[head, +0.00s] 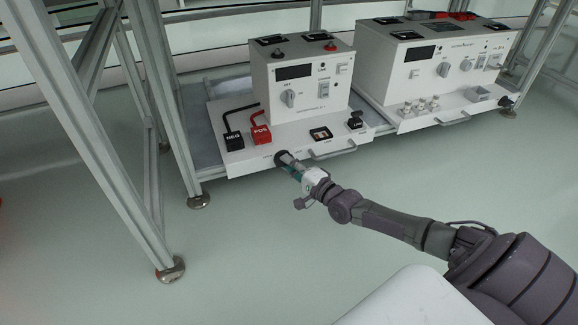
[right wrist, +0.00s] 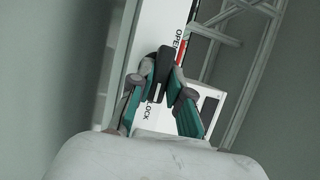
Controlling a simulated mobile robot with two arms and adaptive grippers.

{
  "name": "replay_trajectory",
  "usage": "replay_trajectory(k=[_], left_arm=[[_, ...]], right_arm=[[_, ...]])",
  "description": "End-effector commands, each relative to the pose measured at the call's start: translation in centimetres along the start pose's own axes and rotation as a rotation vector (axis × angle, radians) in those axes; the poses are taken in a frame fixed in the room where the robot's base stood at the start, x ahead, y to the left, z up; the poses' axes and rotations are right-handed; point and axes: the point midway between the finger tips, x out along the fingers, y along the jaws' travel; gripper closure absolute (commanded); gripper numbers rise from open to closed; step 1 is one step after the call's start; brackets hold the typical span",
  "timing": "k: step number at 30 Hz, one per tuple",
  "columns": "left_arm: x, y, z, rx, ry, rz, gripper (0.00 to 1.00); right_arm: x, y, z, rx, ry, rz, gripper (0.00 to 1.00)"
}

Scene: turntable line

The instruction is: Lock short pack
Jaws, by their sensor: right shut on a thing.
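The short pack (head: 300,112) is the smaller white unit with a dial and a dark display, standing on the left of the shelf. My right gripper (head: 285,161) reaches its front panel, left of the front handle (head: 333,153). In the right wrist view, the teal fingers of my right gripper (right wrist: 165,92) are closed around a black lever (right wrist: 161,68) on the white panel. The panel carries the words OPEN above and LOCK below the lever. The lever's lower part is hidden by the fingers. My left gripper is not in view.
A black NEG plug (head: 234,141) and a red POS plug (head: 261,134) sit on the pack's ledge, with a small black part (head: 355,123) at right. A longer white pack (head: 437,60) stands to the right. A metal frame post (head: 100,135) rises at left. The floor in front is clear.

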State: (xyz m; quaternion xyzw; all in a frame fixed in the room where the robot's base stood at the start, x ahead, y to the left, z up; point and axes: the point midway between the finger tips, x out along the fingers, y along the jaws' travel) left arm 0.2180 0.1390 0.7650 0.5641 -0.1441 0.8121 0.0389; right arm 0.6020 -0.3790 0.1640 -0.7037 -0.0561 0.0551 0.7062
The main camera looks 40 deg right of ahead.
Motion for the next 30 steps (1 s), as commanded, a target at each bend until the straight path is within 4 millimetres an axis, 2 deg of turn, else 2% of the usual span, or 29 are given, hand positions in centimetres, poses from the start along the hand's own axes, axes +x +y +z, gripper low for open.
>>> replay_trajectory(k=[13, 14, 18, 30], left_arm=[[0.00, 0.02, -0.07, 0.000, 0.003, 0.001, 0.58], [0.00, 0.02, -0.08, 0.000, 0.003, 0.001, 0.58], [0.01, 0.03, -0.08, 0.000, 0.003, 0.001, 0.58], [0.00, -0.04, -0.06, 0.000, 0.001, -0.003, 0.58]], right_arm=[[-0.02, 0.07, -0.12, 0.013, 0.003, -0.003, 1.00], [-0.02, 0.07, -0.12, 0.013, 0.003, -0.003, 0.81], [-0.01, 0.06, -0.10, 0.012, 0.002, -0.003, 0.57], [-0.51, 0.06, -0.02, 0.011, 0.001, -0.003, 0.57]])
